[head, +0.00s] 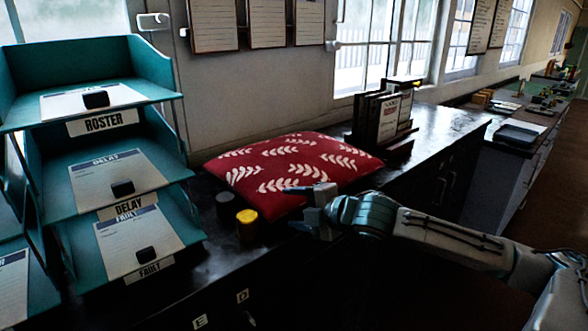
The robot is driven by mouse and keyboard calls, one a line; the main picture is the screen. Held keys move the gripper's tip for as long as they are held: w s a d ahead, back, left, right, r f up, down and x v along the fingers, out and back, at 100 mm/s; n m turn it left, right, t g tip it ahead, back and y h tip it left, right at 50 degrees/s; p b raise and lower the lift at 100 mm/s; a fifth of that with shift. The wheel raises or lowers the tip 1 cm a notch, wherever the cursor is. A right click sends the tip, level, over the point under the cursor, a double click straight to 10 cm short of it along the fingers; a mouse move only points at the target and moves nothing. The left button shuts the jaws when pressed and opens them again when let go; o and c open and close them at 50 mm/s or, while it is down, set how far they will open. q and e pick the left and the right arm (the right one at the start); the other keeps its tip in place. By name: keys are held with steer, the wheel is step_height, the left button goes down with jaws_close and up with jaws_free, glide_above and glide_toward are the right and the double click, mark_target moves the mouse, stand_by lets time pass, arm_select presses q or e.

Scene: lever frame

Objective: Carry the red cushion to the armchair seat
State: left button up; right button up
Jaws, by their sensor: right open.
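The red cushion (292,168) with a white leaf pattern lies flat on the dark counter in the middle of the head view. My right gripper (303,209) is at the cushion's front right edge, with its arm coming in from the right. Its fingers are apart, one near the cushion's edge and one lower in front of it. I cannot tell whether a finger touches the cushion. My left gripper is not in view. No armchair shows in this view.
Teal letter trays (112,170) stand at the left. A yellow-topped pot (247,224) and a dark pot (226,207) stand just left of the gripper. A rack of books (383,117) stands behind the cushion's right side. The counter (440,125) is clear right of the rack.

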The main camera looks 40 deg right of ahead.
mark_target(287, 206)
steer(key=shift+p+x, duration=0.55)
steer(key=shift+x, duration=1.15)
steer(key=shift+r, duration=0.1)
jaws_close()
